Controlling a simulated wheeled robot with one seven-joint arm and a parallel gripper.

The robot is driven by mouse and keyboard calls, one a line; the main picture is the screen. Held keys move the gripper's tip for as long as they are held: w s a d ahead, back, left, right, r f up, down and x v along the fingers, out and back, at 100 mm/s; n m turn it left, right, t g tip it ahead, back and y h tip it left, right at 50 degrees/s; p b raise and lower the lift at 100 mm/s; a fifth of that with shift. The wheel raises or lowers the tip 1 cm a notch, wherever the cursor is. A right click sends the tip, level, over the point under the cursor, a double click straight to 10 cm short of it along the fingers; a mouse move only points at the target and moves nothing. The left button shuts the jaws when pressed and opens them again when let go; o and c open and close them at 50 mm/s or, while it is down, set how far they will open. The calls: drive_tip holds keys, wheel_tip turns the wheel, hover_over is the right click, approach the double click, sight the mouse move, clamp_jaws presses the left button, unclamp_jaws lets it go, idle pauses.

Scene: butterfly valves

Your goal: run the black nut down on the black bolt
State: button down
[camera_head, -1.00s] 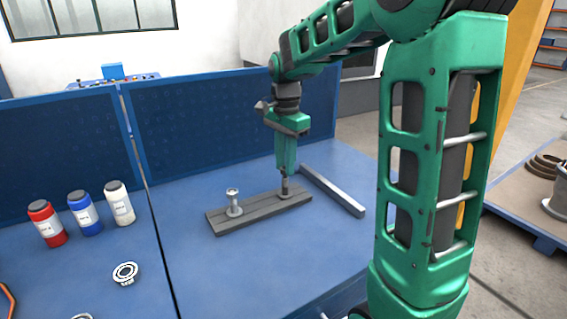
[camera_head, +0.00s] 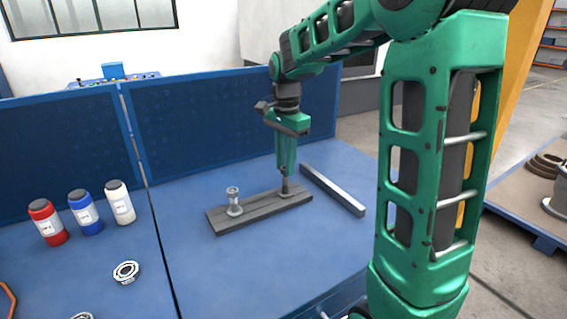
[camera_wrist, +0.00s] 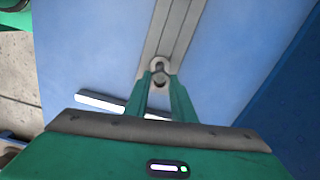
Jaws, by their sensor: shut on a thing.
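The black bolt (camera_head: 285,183) stands upright near the right end of a dark grey bar on the blue table. My gripper (camera_head: 286,178) points straight down over it, fingers closed around its upper part. In the wrist view my gripper (camera_wrist: 160,80) has its two green fingers on either side of a small round dark piece, which I take for the black nut (camera_wrist: 159,68), at the bolt. The fingers hide much of the nut, and I cannot tell how far down the thread it sits.
A silver bolt (camera_head: 233,200) with a nut stands at the bar's (camera_head: 258,211) left end. A loose grey metal bar (camera_head: 333,190) lies to the right. Red (camera_head: 47,223), blue (camera_head: 86,213) and white (camera_head: 119,203) bottles and a ring (camera_head: 126,272) are on the left. A blue panel (camera_head: 235,125) stands behind.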

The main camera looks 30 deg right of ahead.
drive_tip(key=shift+f, duration=0.75)
idle(1.3)
drive_tip(key=m, duration=1.2)
drive_tip(key=shift+w, duration=0.1)
drive_tip(key=c, duration=1.7)
unclamp_jaws()
drive_tip(key=shift+c, duration=0.2)
